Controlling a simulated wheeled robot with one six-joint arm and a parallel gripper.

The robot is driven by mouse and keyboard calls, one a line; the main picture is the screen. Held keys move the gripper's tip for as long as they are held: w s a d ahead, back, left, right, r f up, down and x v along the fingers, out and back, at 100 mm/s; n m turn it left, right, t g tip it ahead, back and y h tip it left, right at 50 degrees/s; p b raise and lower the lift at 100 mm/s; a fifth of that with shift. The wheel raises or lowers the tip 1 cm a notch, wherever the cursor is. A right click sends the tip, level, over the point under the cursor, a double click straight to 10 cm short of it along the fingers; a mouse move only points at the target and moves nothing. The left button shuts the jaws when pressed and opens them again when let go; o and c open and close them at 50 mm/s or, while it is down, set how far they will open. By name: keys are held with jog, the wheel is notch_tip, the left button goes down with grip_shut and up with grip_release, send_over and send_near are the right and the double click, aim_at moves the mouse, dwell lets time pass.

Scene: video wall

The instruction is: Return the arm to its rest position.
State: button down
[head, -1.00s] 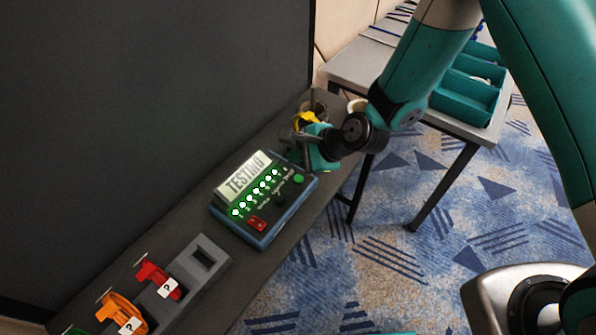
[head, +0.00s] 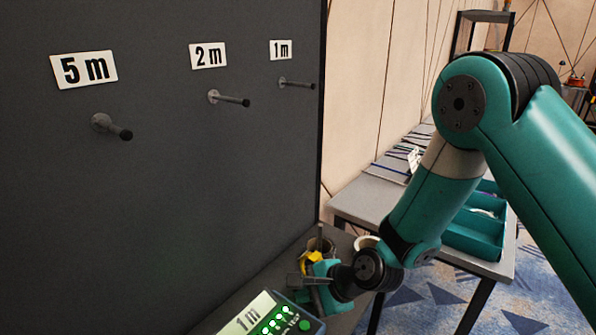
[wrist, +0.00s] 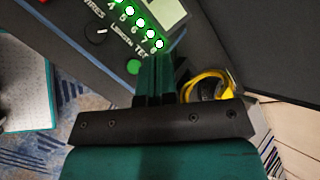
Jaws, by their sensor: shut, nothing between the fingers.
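My gripper (head: 294,280) is low over the shelf along the dark wall, at the end of my bent teal arm. In the wrist view its two fingers (wrist: 156,66) are together with nothing between them. They are over or beside the green-button end of the cable tester (head: 262,316); I cannot tell whether they touch it. The tester's screen reads "1 m" and several green lights are lit; its lights and green button also show in the wrist view (wrist: 134,66). A yellow cable (wrist: 206,80) lies just right of the fingers in the wrist view.
Pegs labelled 5 m (head: 112,127), 2 m (head: 230,99) and 1 m (head: 296,84) stick out from the dark wall. A grey side table (head: 372,200) with teal bins (head: 470,242) stands at the right, behind my arm. Cups stand on the shelf just beyond my gripper.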

notch_tip(320, 180, up, 8)
jog(key=s+d+r+n, duration=0.1)
jog(key=s+n, duration=0.1)
jog(key=n, duration=0.3)
jog(key=s+d+r+n+g+h, duration=0.1)
jog(key=s+d+r+n+h, duration=0.1)
jog(key=s+d+r+n, duration=0.4)
jog(key=s+d+r+n+g+h, duration=0.2)
jog(key=s+d+r+n, duration=0.4)
jog(key=s, duration=0.7)
notch_tip(320, 180, up, 3)
jog(key=n, duration=0.3)
jog(key=shift+s+g, duration=0.15)
jog(key=shift+g, duration=0.15)
